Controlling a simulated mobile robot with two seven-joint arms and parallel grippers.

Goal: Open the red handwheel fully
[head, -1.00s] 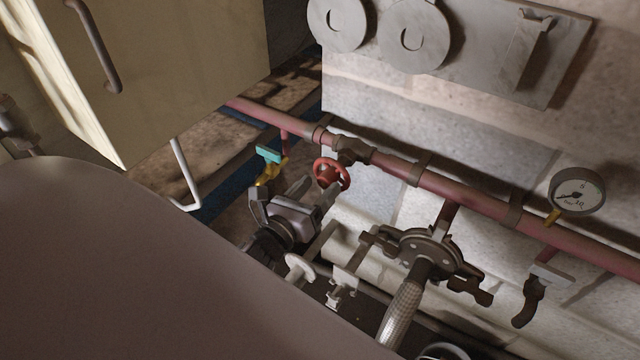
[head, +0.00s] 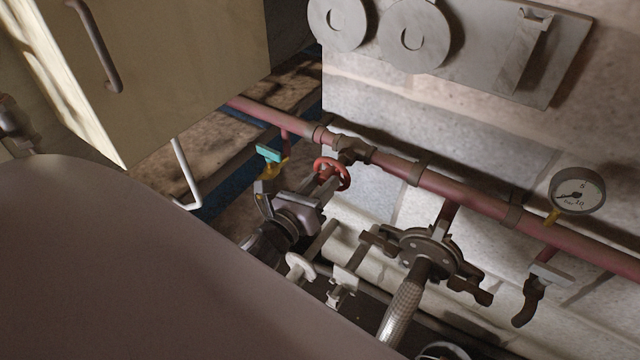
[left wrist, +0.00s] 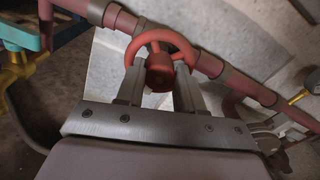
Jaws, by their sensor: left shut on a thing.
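The red handwheel (head: 333,173) sits on a valve branching from the red pipe, near the middle of the head view. In the left wrist view the handwheel (left wrist: 160,48) shows its rim and round hub between the two fingers. My left gripper (head: 318,185) is at the wheel; its fingers (left wrist: 160,88) reach to the wheel from both sides and are shut on it. The fingertips' exact contact on the rim is partly hidden. My right gripper is not in view.
The red pipe (head: 470,193) runs along the block wall. A teal-handled valve (head: 269,154) is left of the handwheel. A dark flanged fitting with a hose (head: 428,252), a pressure gauge (head: 577,191) and a lever tap (head: 533,292) are to the right. A cabinet (head: 190,60) stands upper left.

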